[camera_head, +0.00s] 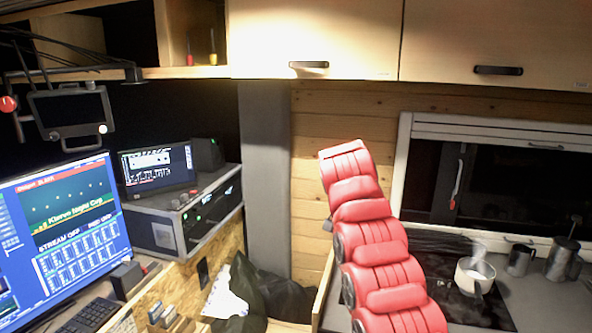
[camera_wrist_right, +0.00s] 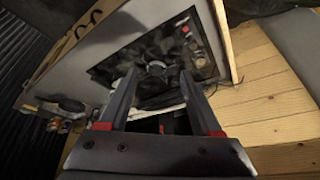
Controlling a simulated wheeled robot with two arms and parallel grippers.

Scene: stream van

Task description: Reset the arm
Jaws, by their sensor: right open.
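My right gripper (camera_wrist_right: 158,73) shows in the right wrist view. Its two dark fingers stand apart, with red parts at their bases. Nothing is held between them. Beyond the fingers is a dark panel set in a pale surface, apparently out of reach of the tips. In the head view, a red padded, segmented arm of mine rises from the bottom right and leans up to the left. It covers part of the counter and the wooden wall.
A dark hob (camera_head: 470,301) bears a white pot (camera_head: 474,277), with metal jugs (camera_head: 520,259) to its right. A window (camera_head: 500,185) is behind. Cupboards (camera_head: 315,35) hang above. A monitor (camera_head: 70,225) and a rack box (camera_head: 185,222) stand left. A black bag (camera_head: 272,292) sits low between.

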